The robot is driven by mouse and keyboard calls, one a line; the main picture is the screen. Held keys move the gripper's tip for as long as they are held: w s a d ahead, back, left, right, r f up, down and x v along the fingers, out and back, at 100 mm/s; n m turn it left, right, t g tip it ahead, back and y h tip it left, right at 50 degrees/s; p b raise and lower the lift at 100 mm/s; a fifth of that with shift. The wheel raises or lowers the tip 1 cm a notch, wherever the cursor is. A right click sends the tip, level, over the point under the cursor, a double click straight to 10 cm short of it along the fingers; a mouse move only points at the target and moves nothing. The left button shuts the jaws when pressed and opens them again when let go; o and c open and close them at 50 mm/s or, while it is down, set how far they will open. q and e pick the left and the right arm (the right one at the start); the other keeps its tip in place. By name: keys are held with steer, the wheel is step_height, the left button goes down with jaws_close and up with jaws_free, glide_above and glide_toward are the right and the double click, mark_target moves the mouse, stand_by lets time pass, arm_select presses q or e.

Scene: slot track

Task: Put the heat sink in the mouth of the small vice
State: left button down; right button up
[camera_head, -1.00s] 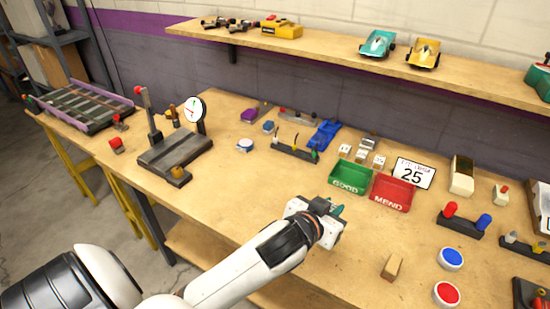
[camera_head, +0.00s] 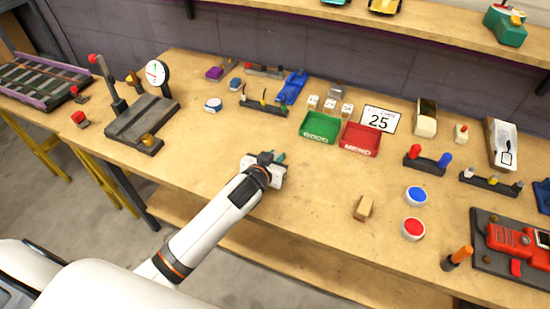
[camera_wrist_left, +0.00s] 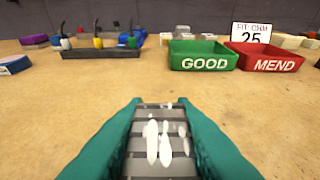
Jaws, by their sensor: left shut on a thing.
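A grey ribbed block with white smears, seemingly the heat sink (camera_wrist_left: 155,148), is between the teal fingers of my left gripper (camera_wrist_left: 158,125) in the left wrist view. The gripper is shut on it. In the head view my left gripper (camera_head: 275,160) is above the bench, to the front left of the green tray, and hides the block. A blue device that looks like the small vice (camera_head: 292,87) stands at the back of the bench, beyond the gripper. It is partly seen in the left wrist view (camera_wrist_left: 132,39). Its mouth is too small to make out. My right gripper is out of view.
A dark rack with upright tools (camera_head: 264,104) stands in front of the blue device. The green GOOD tray (camera_head: 320,139) and red MEND tray (camera_head: 360,150) are to the right. A dial gauge stand (camera_head: 143,120) is at left. The bench around the gripper is clear.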

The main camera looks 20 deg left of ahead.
arm_select(q)
steer(key=shift+f, duration=0.2)
steer(key=c, duration=1.6)
jaws_free()
steer(key=shift+f, duration=0.1)
steer(key=shift+c, duration=0.2)
steer(key=o, duration=0.4)
steer(key=shift+o, duration=0.2)
